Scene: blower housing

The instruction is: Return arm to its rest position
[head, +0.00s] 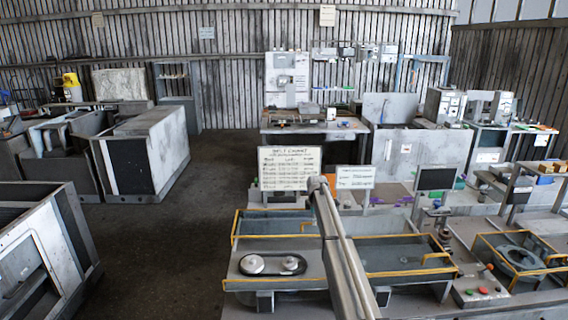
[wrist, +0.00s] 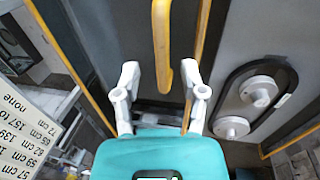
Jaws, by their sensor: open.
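My gripper (wrist: 161,70) is open in the wrist view, with two pale fingers spread above its teal body. A yellow bar end (wrist: 163,75) shows between the fingers; I cannot tell how far beyond them it is, and nothing is seen clamped. In the head view my arm reaches forward from the bottom edge over the yellow-railed bench (head: 290,250). The gripper cannot be made out at its far end there.
A white sign (head: 290,168) stands behind. A control box (head: 478,292) is at right. Open floor (head: 160,250) lies left.

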